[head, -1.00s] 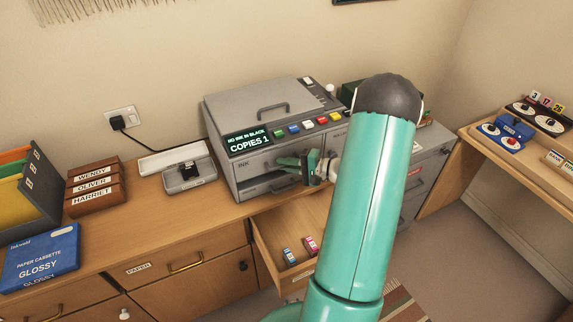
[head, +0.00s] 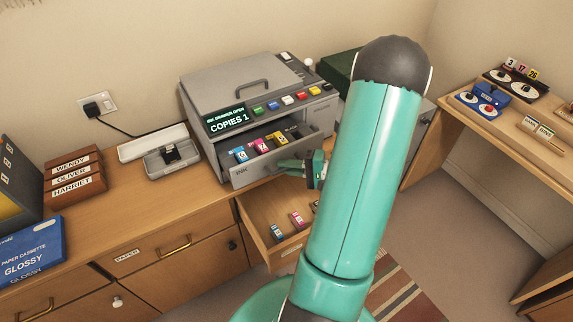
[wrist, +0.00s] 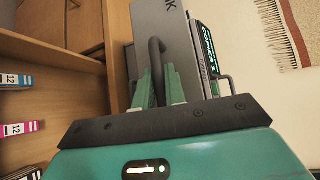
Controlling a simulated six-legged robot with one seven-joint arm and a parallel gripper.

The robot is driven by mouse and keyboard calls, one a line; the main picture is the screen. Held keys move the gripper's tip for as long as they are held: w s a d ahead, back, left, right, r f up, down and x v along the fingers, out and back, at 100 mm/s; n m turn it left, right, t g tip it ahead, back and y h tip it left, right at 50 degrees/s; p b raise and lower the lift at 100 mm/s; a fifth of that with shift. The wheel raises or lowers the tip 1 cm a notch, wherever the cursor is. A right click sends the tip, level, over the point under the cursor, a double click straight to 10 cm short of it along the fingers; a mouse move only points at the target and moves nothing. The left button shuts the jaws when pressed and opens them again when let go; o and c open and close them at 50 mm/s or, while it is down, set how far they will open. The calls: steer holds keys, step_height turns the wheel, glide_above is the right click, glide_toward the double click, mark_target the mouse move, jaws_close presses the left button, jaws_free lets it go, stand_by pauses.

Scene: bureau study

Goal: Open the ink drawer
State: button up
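The ink drawer (head: 240,174), labelled INK, is pulled out from the front of the grey copier (head: 213,97). Several colored cartridges (head: 262,146) stand in a row inside it. My gripper (head: 297,165) is at the drawer front in the head view, partly hidden by my arm. In the wrist view the dark drawer handle (wrist: 155,62) runs between the two green fingers of my gripper (wrist: 159,78), which look closed on it. The copier display has a small top line, hard to read, above "COPIES 1".
Below, an open wooden drawer (head: 262,236) holds several small cartridges. A side desk (head: 500,125) stands right.

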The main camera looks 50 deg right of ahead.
steer(key=shift+o, duration=0.3)
steer(key=v, duration=1.3)
steer(key=shift+s+d, duration=0.25)
steer(key=shift+s, duration=0.05)
steer(key=w+a+r+n+g, duration=0.2)
steer(key=w+a+r+g, duration=0.15)
steer(key=a, duration=0.25)
steer(key=w+a+r+n+g+y, duration=0.1)
steer(key=w+a+r+n+g, duration=0.1)
steer(key=a+n+g, duration=0.3)
steer(key=w+a+r+g, duration=0.2)
steer(key=w+a+r, duration=0.1)
steer(key=a, duration=0.4)
steer(key=s+a+r+n+t+h, duration=0.1)
steer(key=a+r+n+h, duration=0.2)
steer(key=a, duration=0.5)
steer(key=s+a+r+n+t+h, duration=0.1)
steer(key=a+r+n+h, duration=0.2)
steer(key=a+r+h, duration=0.2)
steer(key=a+r, duration=0.3)
steer(key=shift+a+r+n+h, duration=0.3)
steer(key=shift+n+h, duration=0.1)
